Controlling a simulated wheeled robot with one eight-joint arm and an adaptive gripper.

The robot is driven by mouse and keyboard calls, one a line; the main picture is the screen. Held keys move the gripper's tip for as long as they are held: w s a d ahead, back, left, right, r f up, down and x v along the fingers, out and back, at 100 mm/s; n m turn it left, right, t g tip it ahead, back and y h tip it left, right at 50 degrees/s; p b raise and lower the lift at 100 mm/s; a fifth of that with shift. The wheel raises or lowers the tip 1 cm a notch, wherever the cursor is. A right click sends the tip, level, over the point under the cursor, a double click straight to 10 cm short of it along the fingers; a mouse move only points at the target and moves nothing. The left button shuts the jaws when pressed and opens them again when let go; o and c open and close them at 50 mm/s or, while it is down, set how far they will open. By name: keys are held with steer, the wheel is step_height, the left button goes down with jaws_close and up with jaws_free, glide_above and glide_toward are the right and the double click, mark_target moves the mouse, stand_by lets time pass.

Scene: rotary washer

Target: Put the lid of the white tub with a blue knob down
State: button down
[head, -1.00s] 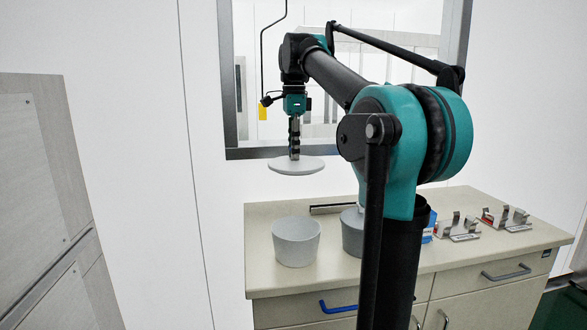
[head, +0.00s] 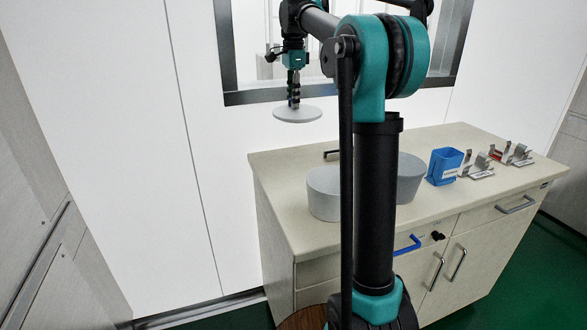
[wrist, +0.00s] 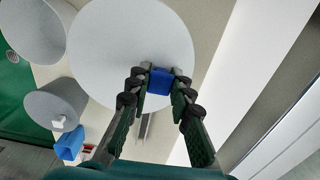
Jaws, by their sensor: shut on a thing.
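My gripper (wrist: 160,84) is shut on the blue knob (wrist: 161,82) of a round pale lid (wrist: 125,45). In the head view my gripper (head: 293,92) points down and holds the lid (head: 297,115) level in the air, well clear of the worktop. A pale, round, tapered tub (head: 323,195) stands upright at the counter's left end, lower than the lid and slightly right of it in the picture. A darker grey tub (head: 410,180) stands right of it, partly behind my arm. The wrist view shows two tubs beside the lid, the upper one (wrist: 32,30) cut by the frame.
The counter (head: 285,170) also bears a blue bin (head: 445,164) and metal holders (head: 480,166) to the right. A small white piece (wrist: 59,122) shows at the lower tub in the wrist view. A dark-framed window (head: 340,88) is behind the lid. Drawer handles (head: 408,246) face front.

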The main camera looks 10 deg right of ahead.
steer(key=shift+w+f, duration=0.2)
steer(key=shift+f, duration=0.2)
step_height(320, 180, down, 19)
steer(key=shift+f, duration=0.15)
steer(key=shift+f, duration=0.1)
steer(key=c, duration=1.3)
jaws_free()
steer(key=shift+c, duration=0.2)
step_height(320, 180, up, 12)
